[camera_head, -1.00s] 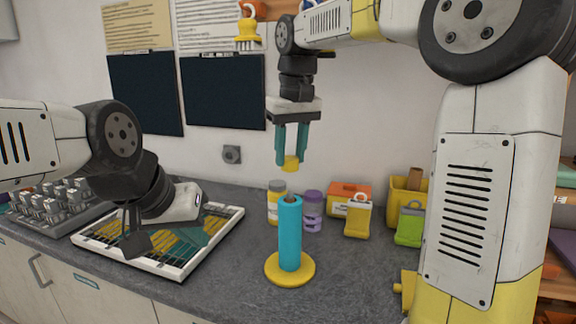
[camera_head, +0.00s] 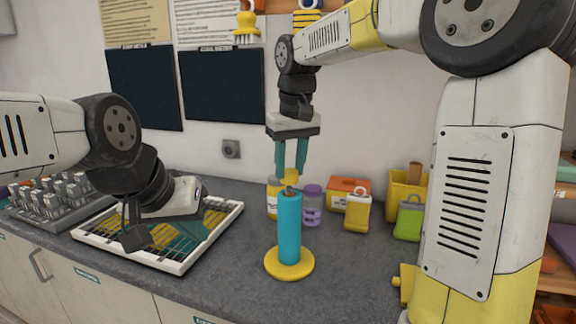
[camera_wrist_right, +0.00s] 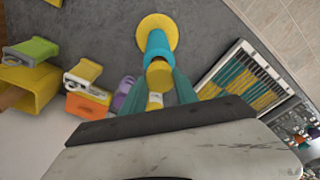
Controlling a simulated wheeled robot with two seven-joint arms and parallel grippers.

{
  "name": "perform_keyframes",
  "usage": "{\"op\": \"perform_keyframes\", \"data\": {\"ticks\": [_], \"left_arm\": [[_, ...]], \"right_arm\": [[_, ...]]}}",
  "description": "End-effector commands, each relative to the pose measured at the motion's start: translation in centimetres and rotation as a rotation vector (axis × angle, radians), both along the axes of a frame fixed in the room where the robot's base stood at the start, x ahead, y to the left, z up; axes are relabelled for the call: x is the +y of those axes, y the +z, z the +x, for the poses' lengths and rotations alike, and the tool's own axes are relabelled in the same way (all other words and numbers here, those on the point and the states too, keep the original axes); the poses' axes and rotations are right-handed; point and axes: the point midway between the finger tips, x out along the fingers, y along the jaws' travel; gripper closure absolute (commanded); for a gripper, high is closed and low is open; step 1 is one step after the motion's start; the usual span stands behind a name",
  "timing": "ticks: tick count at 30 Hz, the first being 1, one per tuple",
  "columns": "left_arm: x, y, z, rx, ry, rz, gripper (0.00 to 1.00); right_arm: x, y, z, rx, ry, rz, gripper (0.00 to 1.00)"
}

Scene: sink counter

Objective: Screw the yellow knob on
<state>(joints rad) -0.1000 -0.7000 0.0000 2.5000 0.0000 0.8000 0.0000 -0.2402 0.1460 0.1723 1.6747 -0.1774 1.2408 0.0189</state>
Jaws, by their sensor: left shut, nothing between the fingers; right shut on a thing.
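A cyan post (camera_head: 289,230) stands upright on a round yellow base (camera_head: 270,269) on the counter, with a dark stub at its top. My right gripper (camera_head: 291,163) points down over the post, its teal fingers shut on the yellow knob (camera_head: 290,177). The knob is just above or behind the stub; I cannot tell whether they touch. In the right wrist view the knob (camera_wrist_right: 159,75) sits between the fingers and overlaps the cyan post's end (camera_wrist_right: 158,45). My left gripper (camera_head: 195,238) is shut and empty over the white-rimmed tray.
The white-rimmed tray (camera_head: 174,266) lies left of the post. The counter before the tray and post is clear.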

Motion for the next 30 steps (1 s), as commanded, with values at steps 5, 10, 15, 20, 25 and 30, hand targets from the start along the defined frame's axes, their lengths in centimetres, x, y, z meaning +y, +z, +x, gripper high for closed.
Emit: {"op": "perform_keyframes", "data": {"ticks": [5,10,15,20,25,30], "left_arm": [[0.0,0.0,0.0,0.0,0.0,0.0,1.0],[0.0,0.0,0.0,0.0,0.0,0.0,1.0],[0.0,0.0,0.0,0.0,0.0,0.0,1.0],[0.0,0.0,0.0,0.0,0.0,0.0,1.0],[0.0,0.0,0.0,0.0,0.0,0.0,1.0],[0.0,0.0,0.0,0.0,0.0,0.0,1.0]], "right_arm": [[0.0,-0.2,0.0,0.001,0.0,0.0,1.0],[0.0,-0.7,0.0,0.001,0.0,0.0,1.0],[0.0,-1.3,0.0,0.001,0.0,0.0,1.0],[0.0,-1.9,0.0,0.001,0.0,0.0,1.0],[0.0,-2.4,0.0,0.001,0.0,0.0,1.0],[0.0,-2.5,0.0,0.0,0.0,0.0,1.0]]}}
